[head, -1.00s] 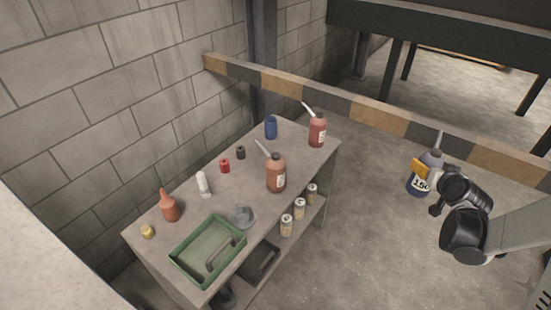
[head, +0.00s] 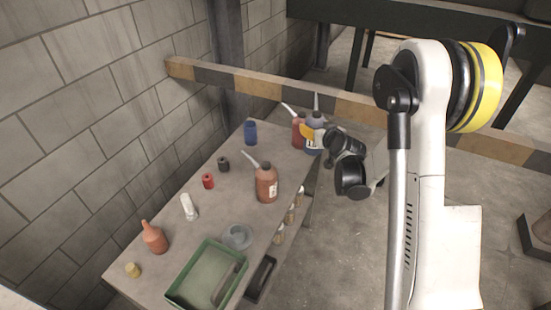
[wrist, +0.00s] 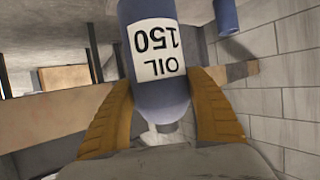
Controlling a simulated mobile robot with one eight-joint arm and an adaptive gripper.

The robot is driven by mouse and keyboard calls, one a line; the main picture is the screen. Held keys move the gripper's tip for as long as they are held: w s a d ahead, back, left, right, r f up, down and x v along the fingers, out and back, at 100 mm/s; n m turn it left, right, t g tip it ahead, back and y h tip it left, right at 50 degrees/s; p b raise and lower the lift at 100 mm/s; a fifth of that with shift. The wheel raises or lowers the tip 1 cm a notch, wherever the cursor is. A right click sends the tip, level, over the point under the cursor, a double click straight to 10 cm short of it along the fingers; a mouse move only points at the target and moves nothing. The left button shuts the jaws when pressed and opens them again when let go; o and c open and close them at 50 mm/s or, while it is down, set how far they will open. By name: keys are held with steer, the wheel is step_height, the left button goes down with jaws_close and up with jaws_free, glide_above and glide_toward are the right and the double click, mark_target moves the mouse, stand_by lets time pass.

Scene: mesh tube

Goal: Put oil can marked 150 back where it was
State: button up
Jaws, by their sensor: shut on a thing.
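The oil can marked 150 (head: 312,146) is blue with a white label and a pale spout. My gripper (head: 318,134) is shut on it near the far right end of the table, beside a red oil can (head: 298,130). The held can partly overlaps that red can in the head view. In the wrist view the held can (wrist: 157,85) sits between the two orange fingers of my gripper (wrist: 160,115), its label upside down. Whether the can's base touches the tabletop cannot be told.
The table (head: 223,185) also bears a brown-red oil can (head: 266,184), a blue cylinder (head: 250,133), a white bottle (head: 188,207), an orange bottle (head: 153,237) and a green tray (head: 174,297). A striped beam (head: 270,90) runs behind. Open tabletop lies left of the red can.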

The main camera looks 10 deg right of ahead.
steer(key=w+a+f+b, duration=0.2)
steer(key=a+f+b, duration=0.4)
steer(key=a+f, duration=0.3)
steer(key=shift+w+a+f, duration=0.3)
steer(key=shift+a+f, duration=0.05)
steer(key=shift+f, duration=0.15)
steer(key=shift+f, duration=0.1)
steer(key=o, duration=1.3)
